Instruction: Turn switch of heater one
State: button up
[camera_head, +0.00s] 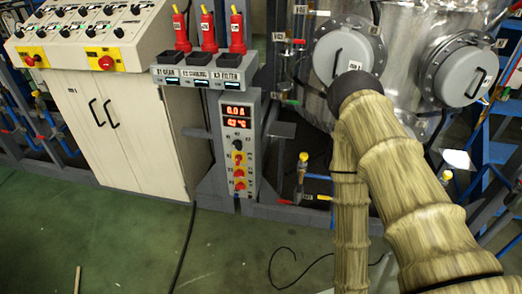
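A narrow grey control box (238,130) stands upright left of the middle of the head view. It has two red lit displays (236,117) at its top, reading about 0.0 and 42 °C. Below them is a black knob (238,144), then a column of red-and-yellow rotary switches (239,172). Small labels sit beside the switches but are too small to read, so I cannot tell which belongs to heater one. My gripper is not in view.
A white cabinet with a sloped button panel (85,27) stands at the left. Three red-handled devices (208,33) sit above the control box. A steel vessel (400,50) stands behind at the right. Cables cross the green floor (130,240); open floor lies in front of the cabinet.

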aim_at(239, 158)
jog(key=z, duration=1.6)
jog(key=k, duration=1.35)
jog(key=u, duration=1.6)
jog(key=i, duration=1.05)
